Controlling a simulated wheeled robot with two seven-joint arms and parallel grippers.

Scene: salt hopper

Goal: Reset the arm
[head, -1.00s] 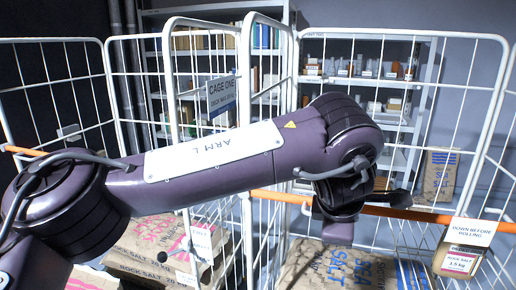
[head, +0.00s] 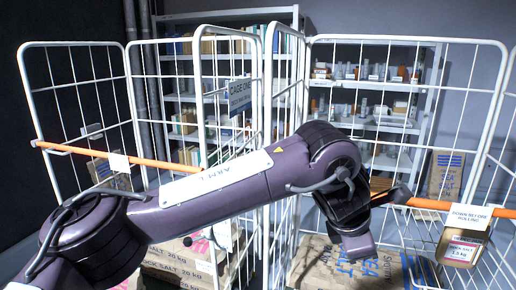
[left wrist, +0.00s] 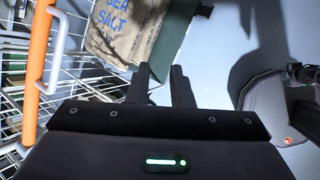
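My left arm (head: 225,187), purple-grey with a white label, comes in from the left in the head view. It reaches across in front of the wire cages, bent down at the wrist. In the head view the fingers are hard to make out against the dark wrist. My right arm and gripper are in neither view.
White wire cages (head: 228,60) stand close around the arm, with orange bars at left (head: 150,162) and right (head: 430,204). Salt bags lie low at left (head: 180,262) and right (head: 335,268). A sign (head: 470,217) and a small rock salt pack (head: 462,248) hang at right. Shelves stand behind.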

